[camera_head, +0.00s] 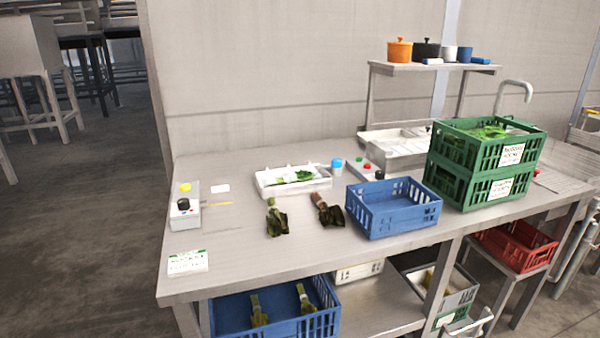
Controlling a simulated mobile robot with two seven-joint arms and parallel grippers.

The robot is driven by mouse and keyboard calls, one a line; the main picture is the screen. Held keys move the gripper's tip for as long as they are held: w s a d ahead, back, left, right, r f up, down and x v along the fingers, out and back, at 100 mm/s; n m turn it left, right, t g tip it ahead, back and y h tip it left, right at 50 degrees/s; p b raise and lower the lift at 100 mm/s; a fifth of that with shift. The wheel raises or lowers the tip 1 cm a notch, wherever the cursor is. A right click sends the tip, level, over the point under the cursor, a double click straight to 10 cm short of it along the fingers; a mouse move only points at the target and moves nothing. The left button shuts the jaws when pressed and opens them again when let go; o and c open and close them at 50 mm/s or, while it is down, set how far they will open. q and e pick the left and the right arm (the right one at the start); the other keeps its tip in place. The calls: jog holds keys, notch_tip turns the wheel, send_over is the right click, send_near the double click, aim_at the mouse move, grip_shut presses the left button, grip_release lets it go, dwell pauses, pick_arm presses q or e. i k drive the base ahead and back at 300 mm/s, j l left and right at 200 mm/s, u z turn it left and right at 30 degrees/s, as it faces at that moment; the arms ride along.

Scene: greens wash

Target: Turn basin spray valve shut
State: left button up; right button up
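A grey basin (398,155) is set into the back of the steel counter (235,250), partly hidden by the green crates. A curved pale tap (514,84) rises behind the crates. In front of the basin's left end is a small control box (361,171) with red and green buttons and a black round knob (379,174). Another box (186,218) with a yellow button and a black knob (183,204) stands at the counter's left end. No label names the spray valve, and I cannot tell either knob's setting. Neither of my grippers is in view.
Stacked green crates (460,188) and an empty blue crate (395,226) stand right of centre. A white tray (268,188) with leaves, a blue-capped jar (337,168) and two dark green bunches (277,222) (331,214) lie near the middle. The counter's front left is mostly clear.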

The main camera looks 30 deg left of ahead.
aim_at(336, 162)
jog(key=k+j, duration=0.15)
jog(key=j, duration=0.2)
jog(key=k+j+z, duration=0.1)
jog(key=j, duration=0.3)
jog(key=k+j, duration=0.25)
jog(key=k+j+z, duration=0.1)
jog(key=j, duration=0.35)
jog(key=k+j, duration=0.15)
jog(key=j, duration=0.2)
jog(key=k+j+z, duration=0.15)
jog(key=j, duration=0.65)
jog(key=k+j+z, duration=0.15)
jog(key=j, duration=0.6)
jog(key=i+j+z, duration=0.1)
jog(key=j, duration=0.3)
jog(key=i+j, duration=0.1)
jog(key=j, duration=0.25)
jog(key=i+j+z, duration=0.1)
jog(key=j, duration=0.3)
jog(key=i+j, duration=0.15)
jog(key=j, duration=0.2)
jog(key=i+j+z, duration=0.1)
jog(key=j, duration=0.25)
